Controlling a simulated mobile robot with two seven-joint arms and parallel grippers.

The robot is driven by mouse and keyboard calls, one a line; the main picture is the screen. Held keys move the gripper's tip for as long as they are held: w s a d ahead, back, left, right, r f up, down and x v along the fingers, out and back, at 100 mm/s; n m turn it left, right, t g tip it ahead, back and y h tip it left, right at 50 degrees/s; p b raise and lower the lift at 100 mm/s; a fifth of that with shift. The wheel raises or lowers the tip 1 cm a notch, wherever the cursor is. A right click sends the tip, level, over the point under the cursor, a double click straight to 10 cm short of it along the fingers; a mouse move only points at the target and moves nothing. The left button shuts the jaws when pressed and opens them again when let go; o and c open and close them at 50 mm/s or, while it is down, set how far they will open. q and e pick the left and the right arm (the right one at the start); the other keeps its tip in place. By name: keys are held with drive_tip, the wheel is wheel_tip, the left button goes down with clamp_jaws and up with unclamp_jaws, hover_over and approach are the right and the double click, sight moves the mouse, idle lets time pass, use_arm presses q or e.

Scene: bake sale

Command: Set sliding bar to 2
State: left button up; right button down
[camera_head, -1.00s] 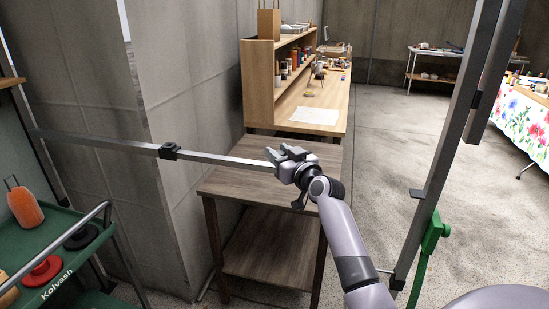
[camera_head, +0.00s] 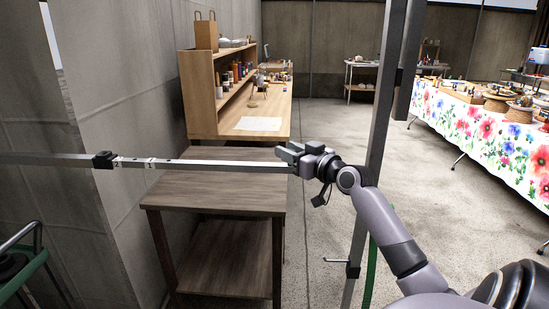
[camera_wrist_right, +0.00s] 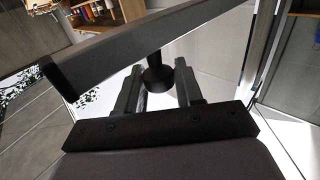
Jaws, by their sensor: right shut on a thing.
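The sliding bar (camera_head: 220,165) is a thin grey metal bar running level across the head view. It passes through a black collar (camera_head: 104,160) at the left. My right gripper (camera_head: 288,153) is shut on the bar's right end. In the right wrist view, a black knob (camera_wrist_right: 159,77) under the dark bar (camera_wrist_right: 150,42) sits between the fingers. My left gripper is not in view.
A two-level wooden table (camera_head: 215,190) stands behind the bar. A grey upright post (camera_head: 378,130) rises just right of my gripper. A wooden shelf desk (camera_head: 240,122) stands behind, and a flowered table (camera_head: 480,135) at the right. The concrete floor between is clear.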

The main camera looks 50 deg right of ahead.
drive_tip(key=shift+s+d, duration=0.15)
drive_tip(key=shift+s, duration=0.05)
drive_tip(key=shift+f, duration=0.1)
drive_tip(key=c, duration=0.9)
unclamp_jaws()
drive_tip(key=shift+o, duration=0.2)
drive_tip(key=s+b, duration=0.1)
drive_tip(key=s, duration=0.6)
drive_tip(key=shift+a, duration=0.25)
drive_tip(key=shift+s, duration=0.1)
